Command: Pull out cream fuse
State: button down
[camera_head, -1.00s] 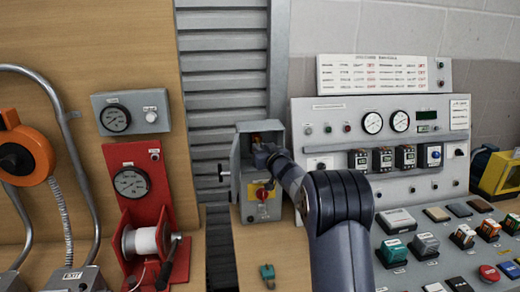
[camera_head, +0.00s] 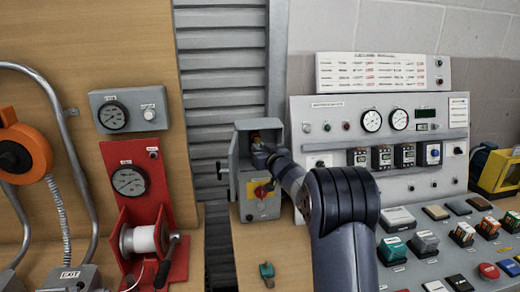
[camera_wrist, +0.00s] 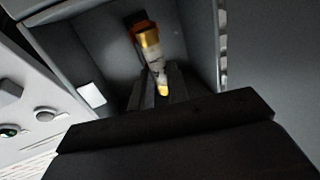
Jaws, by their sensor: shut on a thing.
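The cream fuse (camera_wrist: 156,60) has brass-coloured caps and shows in the wrist view inside a grey open box. Its upper cap is by a brown-orange holder (camera_wrist: 138,24); I cannot tell if it is still seated there. My gripper (camera_wrist: 156,88) is shut on the fuse near its lower part, and the fingers hide some of it.
A grey control panel (camera_head: 340,130) with gauges stands right of the box. A red winch panel (camera_head: 118,180) is to the left. A small teal piece (camera_head: 267,270) lies on the wooden surface below the box. Several coloured blocks sit on the console at the right.

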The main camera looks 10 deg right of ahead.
jog(key=shift+s+b, duration=1.05)
jog(key=shift+s, duration=1.45)
